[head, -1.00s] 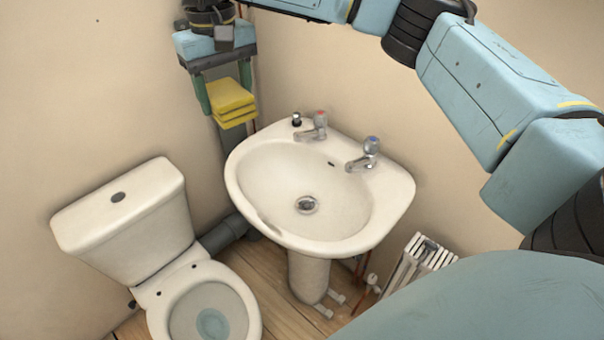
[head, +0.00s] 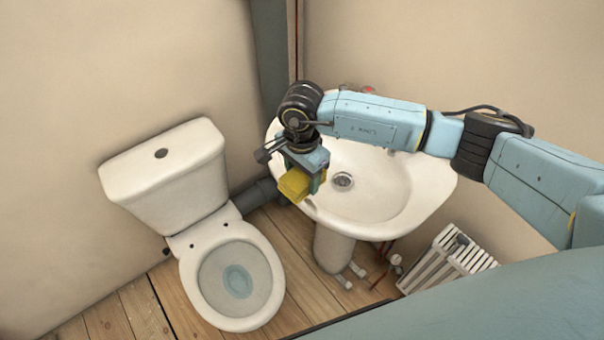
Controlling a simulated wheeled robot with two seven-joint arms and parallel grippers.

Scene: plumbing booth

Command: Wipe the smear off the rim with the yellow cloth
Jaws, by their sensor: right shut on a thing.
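The white basin (head: 400,212) stands on a pedestal in the middle of the head view. My right gripper (head: 302,184) is over the basin's left front rim, shut on the folded yellow cloth (head: 294,187). The cloth hangs below the fingers, and I cannot tell whether it touches the rim. A faint dark mark, perhaps the smear (head: 311,203), shows on the rim just right of and below the cloth. The gripper and cloth hide part of the left rim. My left gripper is not in view.
A toilet (head: 165,170) with its bowl open stands left of the basin. My right forearm crosses above the back of the basin and largely hides the taps. A white radiator (head: 447,262) is at the lower right. Wooden floor (head: 290,250) shows between toilet and basin.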

